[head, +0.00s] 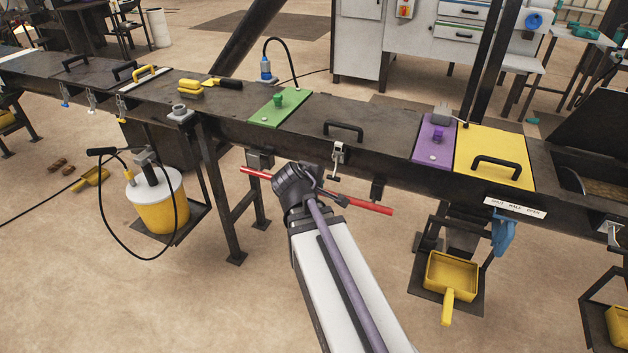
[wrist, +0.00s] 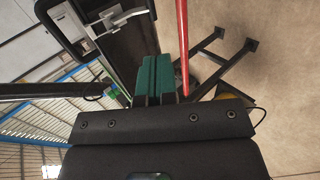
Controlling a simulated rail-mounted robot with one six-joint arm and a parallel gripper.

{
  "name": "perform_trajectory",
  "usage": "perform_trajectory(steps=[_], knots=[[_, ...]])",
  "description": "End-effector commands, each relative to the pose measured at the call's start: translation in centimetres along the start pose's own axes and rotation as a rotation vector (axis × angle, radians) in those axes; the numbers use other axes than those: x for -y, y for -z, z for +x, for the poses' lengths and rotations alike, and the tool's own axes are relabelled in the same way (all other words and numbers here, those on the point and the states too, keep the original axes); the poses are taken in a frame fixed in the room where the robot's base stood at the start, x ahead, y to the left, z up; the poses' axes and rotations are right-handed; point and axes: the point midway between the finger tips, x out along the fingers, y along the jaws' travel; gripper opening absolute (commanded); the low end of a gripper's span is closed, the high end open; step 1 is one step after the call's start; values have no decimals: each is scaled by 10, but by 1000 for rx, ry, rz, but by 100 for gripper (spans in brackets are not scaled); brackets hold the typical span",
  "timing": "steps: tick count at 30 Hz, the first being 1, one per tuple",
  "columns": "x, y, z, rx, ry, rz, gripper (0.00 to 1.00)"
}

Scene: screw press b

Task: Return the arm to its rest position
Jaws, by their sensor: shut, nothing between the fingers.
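My arm (head: 345,285) reaches up from the bottom of the head view, its dark wrist (head: 295,188) in front of the long dark bench (head: 375,140). My gripper shows in the wrist view as two green fingers (wrist: 154,75) pressed together with nothing held. In the head view the fingers are hidden behind the wrist. A red bar (head: 370,208) passes behind the wrist, showing on both sides of it. It also shows in the wrist view (wrist: 183,45), just right of the fingers; I cannot tell whether they touch.
On the bench are a green plate (head: 275,112), a black handle (head: 343,127), a purple plate (head: 430,143) and a yellow plate (head: 490,148). A toggle clamp (head: 338,155) hangs on the front edge. A yellow bucket (head: 160,210) stands left; floor (head: 255,305) beside my arm is clear.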

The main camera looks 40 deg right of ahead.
Motion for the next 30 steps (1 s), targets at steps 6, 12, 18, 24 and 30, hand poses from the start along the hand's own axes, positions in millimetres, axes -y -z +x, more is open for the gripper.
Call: perform_trajectory(steps=[6, 12, 18, 24, 30], knots=[[2, -2, 0, 14, 14, 48, 0], [76, 14, -80, 207, 543, 558, 0], [110, 58, -194, 269, 862, 552, 0], [118, 67, -204, 247, 863, 514, 0], [119, 67, -202, 246, 862, 515, 0]])
